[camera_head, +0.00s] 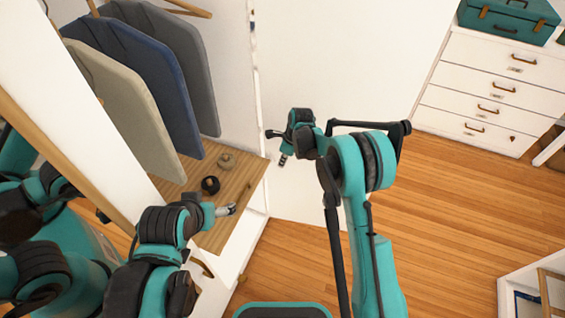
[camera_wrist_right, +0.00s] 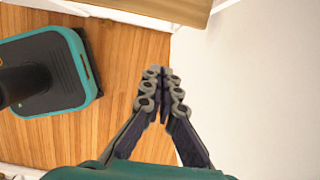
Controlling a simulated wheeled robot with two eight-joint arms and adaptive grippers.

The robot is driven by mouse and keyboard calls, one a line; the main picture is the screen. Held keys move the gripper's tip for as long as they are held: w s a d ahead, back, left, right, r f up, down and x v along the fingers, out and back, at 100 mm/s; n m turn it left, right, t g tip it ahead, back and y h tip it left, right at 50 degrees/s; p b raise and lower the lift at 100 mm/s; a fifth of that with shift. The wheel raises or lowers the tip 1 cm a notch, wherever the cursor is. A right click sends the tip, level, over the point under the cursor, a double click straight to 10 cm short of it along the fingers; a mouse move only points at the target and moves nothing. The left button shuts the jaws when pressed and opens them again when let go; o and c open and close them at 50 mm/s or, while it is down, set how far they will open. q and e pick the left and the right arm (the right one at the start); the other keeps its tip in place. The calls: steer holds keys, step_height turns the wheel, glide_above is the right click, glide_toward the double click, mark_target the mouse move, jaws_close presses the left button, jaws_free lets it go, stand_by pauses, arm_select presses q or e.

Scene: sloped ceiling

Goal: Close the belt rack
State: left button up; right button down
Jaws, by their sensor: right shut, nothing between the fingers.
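The belt rack (camera_head: 240,176) is a light wooden pull-out tray that sticks out of the white wardrobe below the hanging clothes. A dark rolled belt (camera_head: 210,184) and a tan one (camera_head: 226,160) lie on it. In the wrist view, a wooden edge that looks like the rack (camera_wrist_right: 170,7) shows at the top. My right gripper (camera_head: 276,147) is beyond the rack's right end, apart from it. Its fingers are together and empty in the wrist view (camera_wrist_right: 160,78). My left gripper (camera_head: 228,209) appears over or beside the rack's near edge; contact and finger opening are unclear.
Grey, blue and beige garments (camera_head: 135,85) hang above the rack. A white panel (camera_head: 340,70) stands behind my right gripper. A white drawer chest (camera_head: 485,90) with a teal case (camera_head: 508,18) is at the far right. The wooden floor (camera_head: 450,215) is largely clear.

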mark_target(251, 167)
steer(key=w+a+f+b, duration=0.2)
steer(key=a+f+b, duration=0.2)
steer(key=f, duration=0.5)
steer(key=shift+w+a, duration=0.2)
steer(key=shift+a, duration=0.7)
steer(key=w+a, duration=0.1)
steer(key=a, duration=0.1)
steer(key=w+a, duration=0.1)
steer(key=a, duration=0.1)
steer(key=a+b, duration=0.1)
steer(key=a, duration=0.2)
steer(key=shift+w+f, duration=0.1)
steer(key=shift+w, duration=0.3)
steer(key=shift+a, duration=0.1)
steer(key=shift+r, duration=0.2)
